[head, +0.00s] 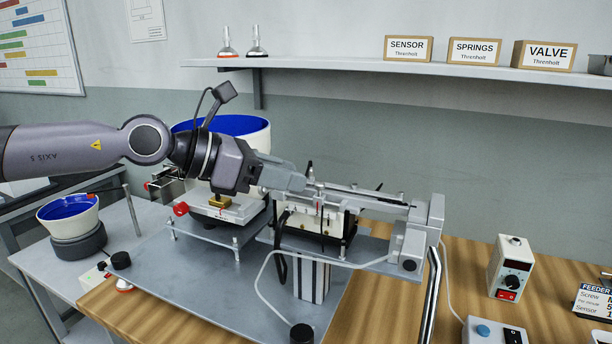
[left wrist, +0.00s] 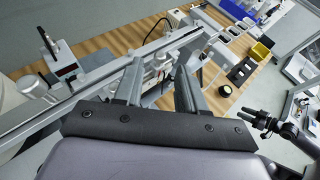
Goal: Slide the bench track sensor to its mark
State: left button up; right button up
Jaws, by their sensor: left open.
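My left gripper (head: 303,182) reaches in from the left over the bench unit. In the left wrist view its two fingers (left wrist: 158,75) stand apart with a gap between them. Pale metal parts show beyond the gap; I cannot tell whether a finger touches them. A long grey metal rail (head: 365,203) runs right from the gripper to an end block (head: 428,215). Under it is a pale block (head: 318,216) with small red marks. A brass-coloured block (head: 220,202) sits left of the gripper on a white track. Which part is the track sensor, and where its mark is, I cannot tell.
A large blue-lined bowl (head: 240,124) stands behind my arm, and a smaller one (head: 70,208) at left. A control box (head: 510,267) stands on the wooden bench at right. A shelf (head: 350,65) with labelled boxes is above. A loose cable loops in front.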

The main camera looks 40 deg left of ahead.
aim_at(319, 183)
pick_arm(q)
jog(key=shift+x, duration=2)
grip_shut()
